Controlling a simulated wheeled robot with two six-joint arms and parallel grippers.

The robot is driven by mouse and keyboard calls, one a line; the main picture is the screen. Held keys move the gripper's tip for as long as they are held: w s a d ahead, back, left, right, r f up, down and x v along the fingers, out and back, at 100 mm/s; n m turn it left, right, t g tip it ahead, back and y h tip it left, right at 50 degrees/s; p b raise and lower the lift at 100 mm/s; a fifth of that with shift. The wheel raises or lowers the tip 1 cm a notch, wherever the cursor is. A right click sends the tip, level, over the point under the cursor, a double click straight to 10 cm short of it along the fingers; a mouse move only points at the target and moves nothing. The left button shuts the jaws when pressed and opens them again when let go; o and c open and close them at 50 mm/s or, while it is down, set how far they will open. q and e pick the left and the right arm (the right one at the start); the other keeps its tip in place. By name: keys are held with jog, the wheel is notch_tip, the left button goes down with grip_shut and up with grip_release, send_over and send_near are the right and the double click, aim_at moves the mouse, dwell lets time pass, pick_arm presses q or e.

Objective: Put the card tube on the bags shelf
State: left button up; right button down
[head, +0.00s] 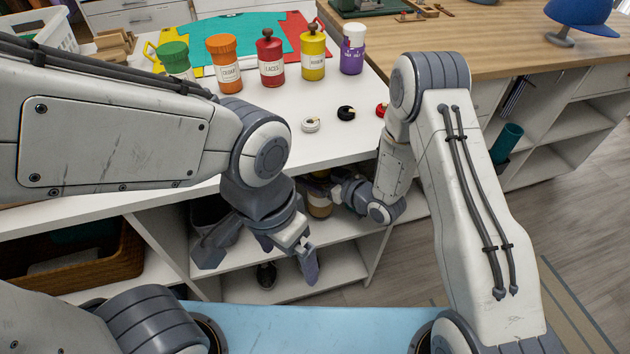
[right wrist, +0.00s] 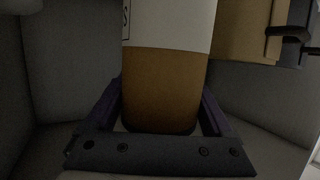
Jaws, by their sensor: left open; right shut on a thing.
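The card tube, a brown cylinder with a white label, is between the fingers of my right gripper (right wrist: 160,112). The tube (right wrist: 165,85) fills the middle of the right wrist view; part of a letter shows at the label's edge. In the head view a bit of the tube (head: 320,207) shows under the counter, mostly hidden by my right gripper (head: 328,190) and the counter edge. My left gripper (head: 259,260) is open and empty in front of the cubbies. The cubby shelves (head: 340,262) are below the counter; I cannot tell which is the bags shelf.
Several labelled jars (head: 271,62) stand on the white counter (head: 250,125), with small rolls (head: 346,114) in front. A wicker basket (head: 75,262) fills the left cubby. Open shelves (head: 560,150) stand at right.

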notch_tip(320, 180, down, 3)
jog(key=shift+f, duration=0.1)
jog(key=shift+f+b, duration=0.15)
jog(key=shift+b, duration=0.2)
grip_release()
jog(key=v, duration=1.2)
jog(key=shift+r+p, duration=0.25)
jog(key=shift+p, duration=0.1)
